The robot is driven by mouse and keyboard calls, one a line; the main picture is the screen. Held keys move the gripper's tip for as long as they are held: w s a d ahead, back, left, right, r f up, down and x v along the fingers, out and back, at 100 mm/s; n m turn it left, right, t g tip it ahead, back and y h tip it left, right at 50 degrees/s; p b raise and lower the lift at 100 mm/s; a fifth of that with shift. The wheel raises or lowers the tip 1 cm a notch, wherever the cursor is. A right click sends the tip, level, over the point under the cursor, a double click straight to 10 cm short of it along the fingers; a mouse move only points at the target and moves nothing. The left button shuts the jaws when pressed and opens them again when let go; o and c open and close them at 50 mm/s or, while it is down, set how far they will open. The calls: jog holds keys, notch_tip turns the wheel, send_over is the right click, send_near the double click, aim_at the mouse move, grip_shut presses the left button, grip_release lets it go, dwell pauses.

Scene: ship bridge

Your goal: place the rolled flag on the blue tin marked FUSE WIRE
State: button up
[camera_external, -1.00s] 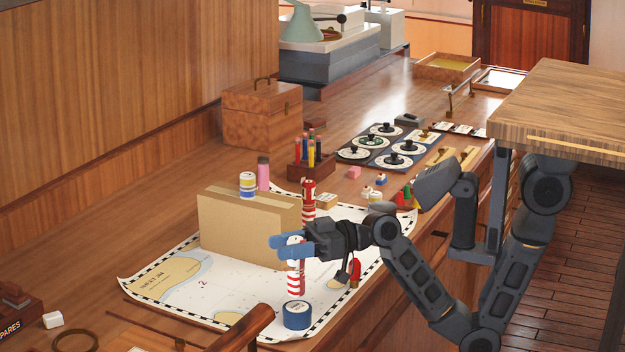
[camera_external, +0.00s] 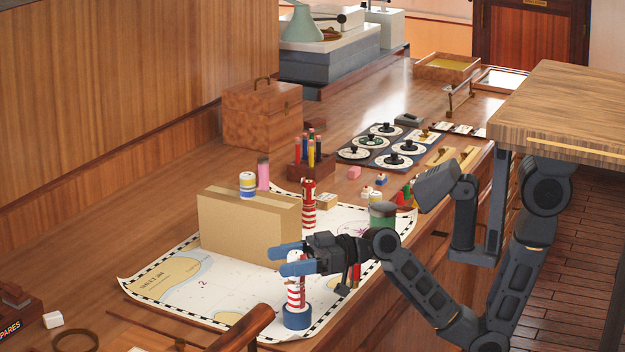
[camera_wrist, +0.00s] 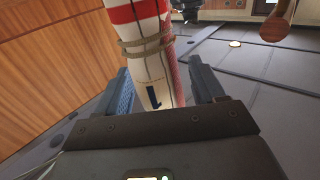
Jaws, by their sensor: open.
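The rolled flag (camera_external: 293,292) is a red and white striped roll, standing upright with its lower end at the top of the blue tin (camera_external: 297,319). They appear to touch. I cannot read the tin's marking. My gripper (camera_external: 279,258) is level with the flag's upper part, with its blue fingers on either side. In the wrist view, the flag (camera_wrist: 150,60) with its tie band is between the open fingers of my gripper (camera_wrist: 159,68). A gap shows on the right; the left finger is close to the flag, and contact there is unclear.
A cardboard box (camera_external: 240,232) stands behind on the chart (camera_external: 200,290), with a small tin (camera_external: 247,184) and a pink-wrapped roll (camera_external: 263,174) near it. Another red and white striped roll (camera_external: 308,208) stands beyond. A green jar (camera_external: 382,217) is behind my wrist. A wooden rail (camera_external: 243,329) lies in front.

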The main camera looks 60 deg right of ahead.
jog(key=p+v, duration=0.1)
jog(key=v, duration=1.1)
